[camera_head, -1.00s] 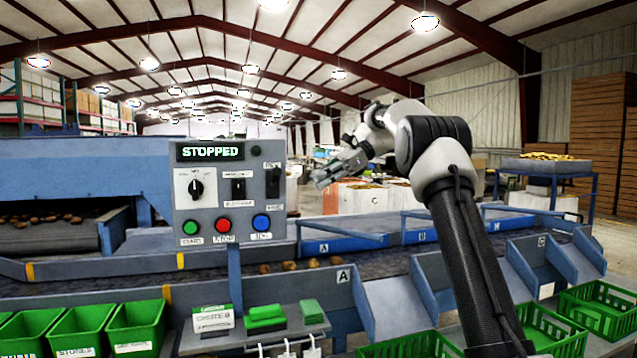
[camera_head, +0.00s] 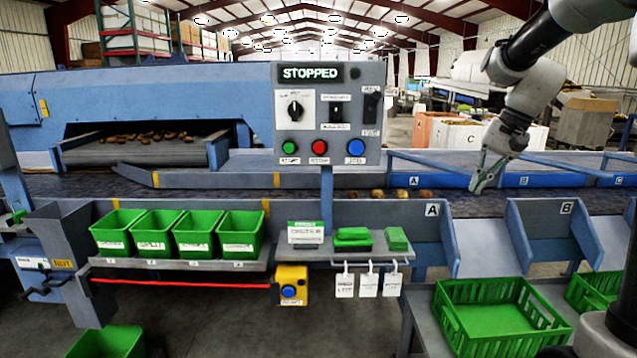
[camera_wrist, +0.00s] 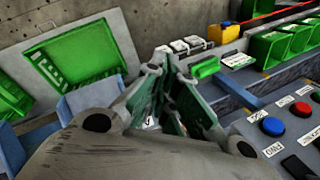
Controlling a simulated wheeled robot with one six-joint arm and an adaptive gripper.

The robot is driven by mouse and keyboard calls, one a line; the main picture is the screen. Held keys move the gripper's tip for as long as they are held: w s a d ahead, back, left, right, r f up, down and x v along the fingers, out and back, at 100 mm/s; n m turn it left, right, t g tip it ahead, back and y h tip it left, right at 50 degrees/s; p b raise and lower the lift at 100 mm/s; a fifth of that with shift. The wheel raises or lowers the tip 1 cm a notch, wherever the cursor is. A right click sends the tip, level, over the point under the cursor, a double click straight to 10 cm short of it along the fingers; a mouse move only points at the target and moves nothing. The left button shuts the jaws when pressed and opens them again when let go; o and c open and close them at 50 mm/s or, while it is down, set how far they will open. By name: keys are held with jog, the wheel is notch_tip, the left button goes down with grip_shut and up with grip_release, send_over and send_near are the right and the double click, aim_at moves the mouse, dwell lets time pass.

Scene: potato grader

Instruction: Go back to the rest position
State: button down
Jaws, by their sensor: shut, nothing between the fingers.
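My gripper (camera_head: 482,184) hangs at the right of the head view, fingers pointing down and a little left, in front of the blue conveyor side. Its fingers are shut and empty. In the wrist view my gripper (camera_wrist: 165,66) shows from behind, with dark green inner faces on the fingers. My arm comes in from the upper right corner of the head view. The gripper is clear of the control panel (camera_head: 333,160) to its left, whose display (camera_head: 310,73) reads STOPPED.
Potatoes (camera_head: 402,194) lie on the belt (camera_head: 280,208) left of my gripper. Chutes A (camera_head: 432,209) and B (camera_head: 566,208) are below it. Green bins (camera_head: 226,237) stand on a shelf at left. A green crate (camera_head: 480,330) is at lower right. A yellow box (camera_head: 291,285) hangs under the shelf.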

jog(key=s+n+t+h, duration=0.3)
jog(key=s+n, duration=0.3)
jog(key=s, duration=1.9)
jog(key=shift+s+f, duration=0.25)
jog(key=shift+f, duration=0.2)
